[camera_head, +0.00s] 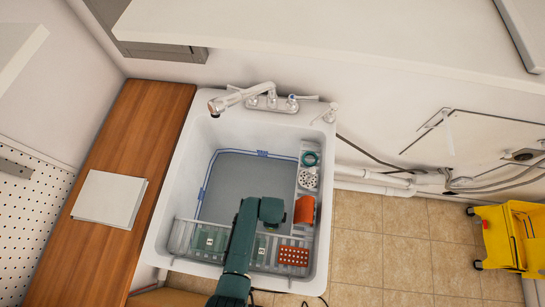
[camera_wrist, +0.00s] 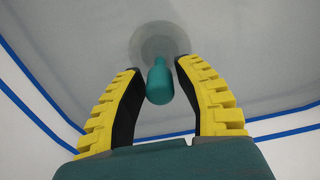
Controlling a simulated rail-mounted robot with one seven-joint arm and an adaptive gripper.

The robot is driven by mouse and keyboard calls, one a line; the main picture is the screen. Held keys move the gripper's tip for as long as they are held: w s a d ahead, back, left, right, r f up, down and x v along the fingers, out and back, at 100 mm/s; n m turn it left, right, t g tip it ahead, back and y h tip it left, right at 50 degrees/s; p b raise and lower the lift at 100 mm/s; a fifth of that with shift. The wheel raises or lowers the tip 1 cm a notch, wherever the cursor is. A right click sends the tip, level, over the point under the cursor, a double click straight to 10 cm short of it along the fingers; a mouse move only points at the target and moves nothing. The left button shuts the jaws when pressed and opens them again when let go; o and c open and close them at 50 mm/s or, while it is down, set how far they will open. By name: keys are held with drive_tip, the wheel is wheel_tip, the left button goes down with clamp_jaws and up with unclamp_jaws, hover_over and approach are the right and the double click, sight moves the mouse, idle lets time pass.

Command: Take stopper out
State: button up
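A teal stopper (camera_wrist: 160,85) shows in the wrist view, with a narrow neck and a rounded thicker end. Its narrow end meets a round grey drain area (camera_wrist: 160,40) on the sink floor. My gripper (camera_wrist: 158,67) has its two yellow ribbed fingers spread, one on each side of the stopper. A gap shows between each finger and the stopper. In the head view my teal arm reaches down into the white sink (camera_head: 170,205); it hides the stopper and my fingers there.
Blue lines (camera_head: 202,190) edge the sink floor. A faucet (camera_head: 232,99) overhangs the back. The sink's middle left is clear.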

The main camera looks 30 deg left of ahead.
clamp_jaws()
drive_tip(key=shift+r, duration=0.15)
drive_tip(key=shift+r+p, duration=2.2)
drive_tip(key=shift+p, duration=0.1)
